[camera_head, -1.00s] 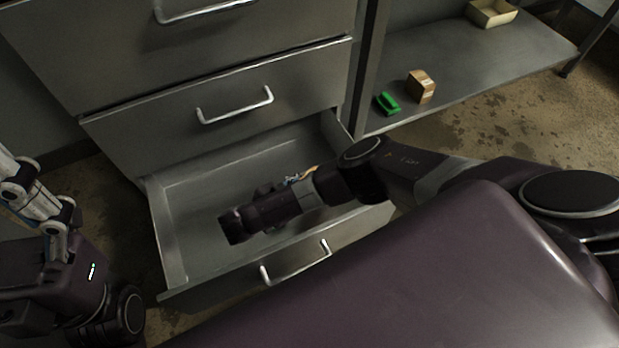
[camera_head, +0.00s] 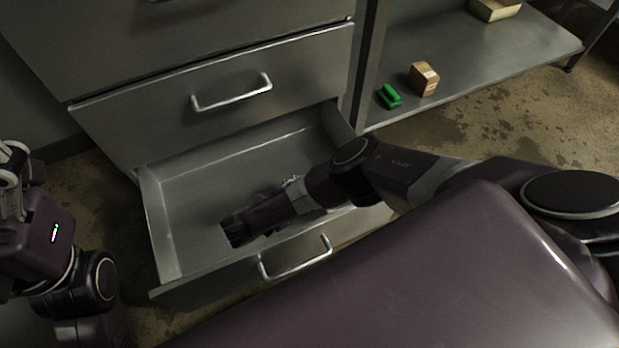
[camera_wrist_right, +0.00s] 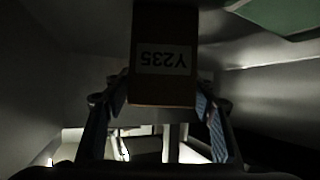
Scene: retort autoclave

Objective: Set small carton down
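The small carton (camera_wrist_right: 163,60) is brown with a white label reading Y235, upside down in the right wrist view. My right gripper (camera_wrist_right: 162,95) is shut on it, one blue-padded finger along each side. In the head view my right arm reaches down into the open bottom drawer (camera_head: 160,225); its wrist hides the carton and the fingertips. I cannot tell whether the carton touches the drawer floor. My left gripper (camera_head: 12,165) is partly in view at the left edge, away from the drawer; its fingers are cut off.
The drawer's visible floor is bare, with walls around my right wrist. Its handle (camera_head: 296,262) is in front, a closed drawer (camera_head: 215,105) above. On the shelf (camera_head: 470,60) are a brown box (camera_head: 424,79), a green object (camera_head: 390,96) and a pale tray (camera_head: 496,9). A green surface (camera_wrist_right: 285,14) shows in the wrist view.

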